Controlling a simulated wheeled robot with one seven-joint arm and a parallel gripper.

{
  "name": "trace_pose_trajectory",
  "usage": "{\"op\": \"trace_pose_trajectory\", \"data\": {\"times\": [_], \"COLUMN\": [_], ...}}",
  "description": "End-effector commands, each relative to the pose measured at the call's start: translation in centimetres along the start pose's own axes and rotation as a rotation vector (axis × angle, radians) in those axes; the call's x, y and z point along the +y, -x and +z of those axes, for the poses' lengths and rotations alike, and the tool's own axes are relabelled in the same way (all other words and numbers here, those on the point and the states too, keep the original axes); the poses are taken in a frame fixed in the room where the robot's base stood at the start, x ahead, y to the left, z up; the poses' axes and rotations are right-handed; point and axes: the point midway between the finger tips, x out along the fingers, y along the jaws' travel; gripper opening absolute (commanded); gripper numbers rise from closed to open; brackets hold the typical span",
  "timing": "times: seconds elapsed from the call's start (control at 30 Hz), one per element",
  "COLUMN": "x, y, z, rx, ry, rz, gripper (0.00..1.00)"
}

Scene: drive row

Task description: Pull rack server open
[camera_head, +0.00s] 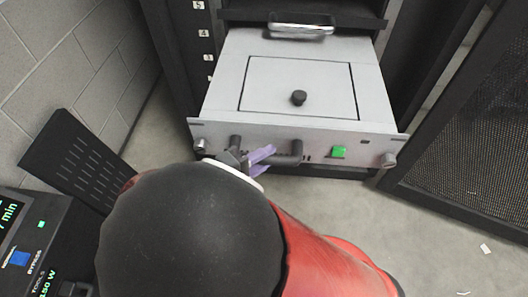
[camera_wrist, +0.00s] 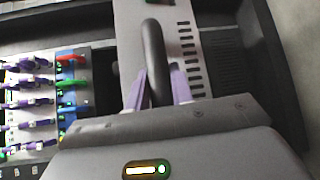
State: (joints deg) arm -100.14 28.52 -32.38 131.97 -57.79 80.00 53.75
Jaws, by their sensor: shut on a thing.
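The rack server (camera_head: 228,85) is a light grey drawer-like unit that stands well out of the dark rack. Its top has a square lid with a black knob (camera_head: 299,97). Its front panel carries a dark bar handle (camera_head: 296,151) and a green button (camera_head: 338,152). My gripper (camera_head: 258,160) is at the handle, with purple fingers. In the wrist view, my gripper (camera_wrist: 161,88) is shut on the dark handle (camera_wrist: 154,50), one finger on each side. My arm hides part of the floor below the front panel.
A mesh rack door (camera_head: 470,125) stands open at the right. A block wall (camera_head: 65,60) is at the left, with a console (camera_head: 35,245) at lower left. Purple cables (camera_wrist: 32,88) show in the wrist view. The floor (camera_head: 425,235) at lower right is mostly clear.

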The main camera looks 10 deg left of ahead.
Motion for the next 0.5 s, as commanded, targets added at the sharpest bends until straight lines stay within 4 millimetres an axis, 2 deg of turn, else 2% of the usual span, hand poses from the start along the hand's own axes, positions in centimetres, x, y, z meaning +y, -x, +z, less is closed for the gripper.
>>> {"op": "trace_pose_trajectory", "data": {"times": [0.17,0.2,0.33,0.5], "x": [-0.04,-0.04,-0.03,-0.02], "y": [0.0,0.0,0.0,-0.01], "z": [0.0,0.0,-0.02,-0.03], "rx": [-0.001,-0.001,0.0,0.0], "ry": [-0.001,-0.001,-0.001,-0.001], "rz": [-0.001,-0.001,-0.001,-0.001], "gripper": [0.0,0.28,0.44,0.44]}}
